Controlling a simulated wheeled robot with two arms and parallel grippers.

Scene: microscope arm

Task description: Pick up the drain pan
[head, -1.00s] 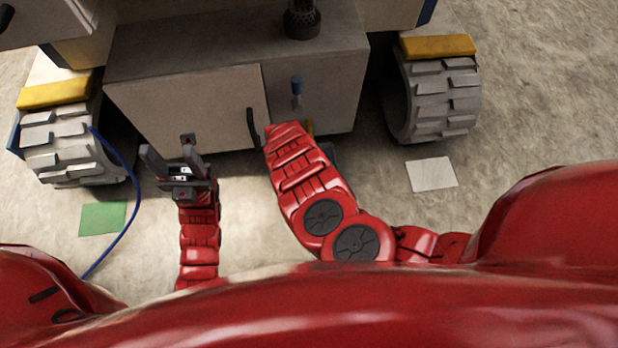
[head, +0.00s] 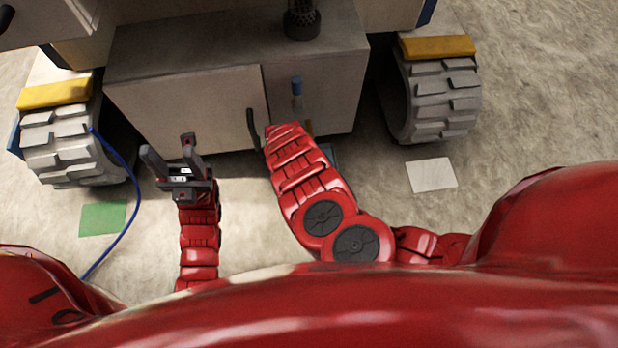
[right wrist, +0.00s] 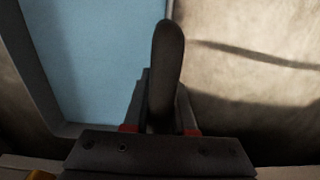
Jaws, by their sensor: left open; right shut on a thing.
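The drain pan (right wrist: 95,60) fills the upper left of the right wrist view, with a light blue inside and a grey rim. In the head view only a small blue-grey piece of it (head: 331,153) shows beside my right forearm. My right gripper (right wrist: 162,75) is shut on the pan's edge, with its dark finger over that edge. In the head view my right gripper is hidden behind its own arm. My left gripper (head: 168,150) is open and empty, its fingers pointing up in front of the cabinet.
A grey cabinet (head: 185,105) with a dark door handle (head: 253,128) stands ahead. A blue-capped fitting (head: 297,85) is on its right side. Treaded wheels (head: 437,95) flank it. A blue cable (head: 130,172) crosses the floor at left, by a green square (head: 103,217).

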